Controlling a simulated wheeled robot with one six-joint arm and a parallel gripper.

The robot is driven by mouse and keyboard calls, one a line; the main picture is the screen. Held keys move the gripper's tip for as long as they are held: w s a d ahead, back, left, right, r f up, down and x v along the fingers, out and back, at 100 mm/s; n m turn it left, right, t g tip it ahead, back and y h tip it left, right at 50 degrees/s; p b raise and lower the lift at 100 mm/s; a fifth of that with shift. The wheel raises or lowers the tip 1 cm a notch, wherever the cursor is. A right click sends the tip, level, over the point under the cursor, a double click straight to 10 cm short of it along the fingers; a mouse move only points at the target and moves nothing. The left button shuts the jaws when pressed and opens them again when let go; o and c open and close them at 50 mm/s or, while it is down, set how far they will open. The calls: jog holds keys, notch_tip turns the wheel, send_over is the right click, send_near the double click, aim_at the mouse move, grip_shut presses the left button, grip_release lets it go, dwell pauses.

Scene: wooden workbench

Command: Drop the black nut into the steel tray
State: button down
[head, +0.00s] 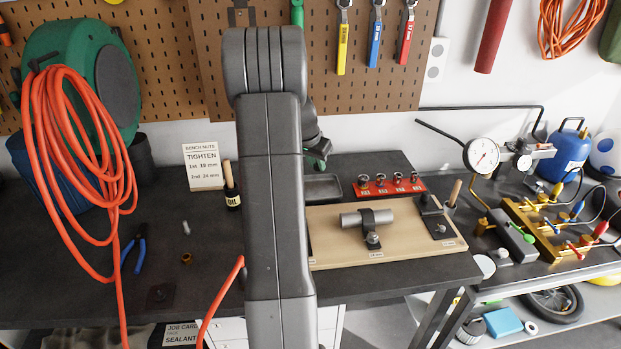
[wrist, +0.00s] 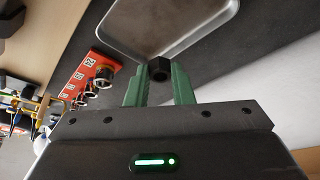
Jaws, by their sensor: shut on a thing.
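In the wrist view my gripper (wrist: 159,80) has green fingers shut on the black nut (wrist: 159,68). The nut sits between the fingertips, in front of the near end of the steel tray (wrist: 205,52); I cannot tell its height above the tray. The tray looks empty where it shows. In the head view the steel tray (head: 323,187) lies on the bench behind the wooden board, partly hidden by my arm. My gripper (head: 318,160) shows only in part there, above the tray, and the nut cannot be made out.
A red socket rack (head: 389,188) stands right of the tray, with the wooden board (head: 408,240) and its clamped cylinder in front. An oil bottle (head: 231,188) and a sign card (head: 203,167) stand to the left. Blue pliers (head: 138,249) and a brass nut (head: 186,258) lie at left.

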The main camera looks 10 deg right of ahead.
jog(key=shift+w+f, duration=0.15)
jog(key=shift+w, duration=0.2)
jog(key=shift+s+f+b, duration=0.15)
jog(key=shift+f+b, duration=0.4)
jog(key=shift+f, duration=0.1)
jog(key=b, duration=0.2)
send_over(316, 191)
jog(key=shift+f, duration=2.15)
jog(key=c, duration=1.2)
grip_release()
jog(key=shift+r, duration=0.15)
